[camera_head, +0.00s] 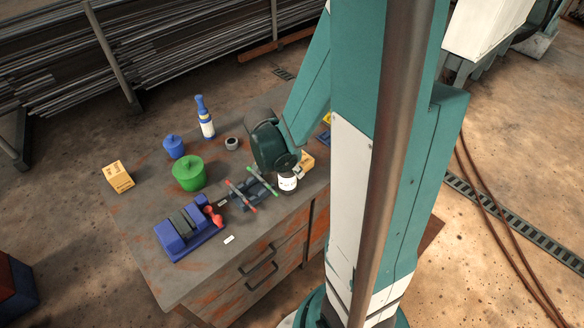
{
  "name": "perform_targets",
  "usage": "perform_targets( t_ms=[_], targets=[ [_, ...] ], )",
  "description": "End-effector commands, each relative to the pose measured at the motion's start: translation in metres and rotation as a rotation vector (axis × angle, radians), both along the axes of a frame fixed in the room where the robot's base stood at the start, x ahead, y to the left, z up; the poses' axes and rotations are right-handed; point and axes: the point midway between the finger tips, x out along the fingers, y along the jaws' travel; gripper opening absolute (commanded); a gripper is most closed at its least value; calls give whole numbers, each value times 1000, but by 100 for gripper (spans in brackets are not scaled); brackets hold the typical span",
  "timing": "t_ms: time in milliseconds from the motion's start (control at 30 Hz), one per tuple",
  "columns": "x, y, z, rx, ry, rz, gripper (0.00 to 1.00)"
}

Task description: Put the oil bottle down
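A blue bottle (206,124) with a white label and a narrow blue top, which looks like the oil bottle, stands upright near the back of the grey workbench (150,254). No gripper touches it. My arm reaches over the right part of the bench, well to the right of the bottle. The white end of my wrist (287,182) points down near the bench's front edge.
A blue vise (181,231) and a dark fixture with red and green bars (246,192) lie nearer the front.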

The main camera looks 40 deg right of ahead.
Motion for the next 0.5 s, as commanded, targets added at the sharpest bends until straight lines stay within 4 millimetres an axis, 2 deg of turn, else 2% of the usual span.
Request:
perform_targets(
  t_ms=[467, 500],
  targets=[
    [0, 0, -4, 0, 0, 0, 16],
    [0, 0, -3, 0, 0, 0, 42]
  ],
)
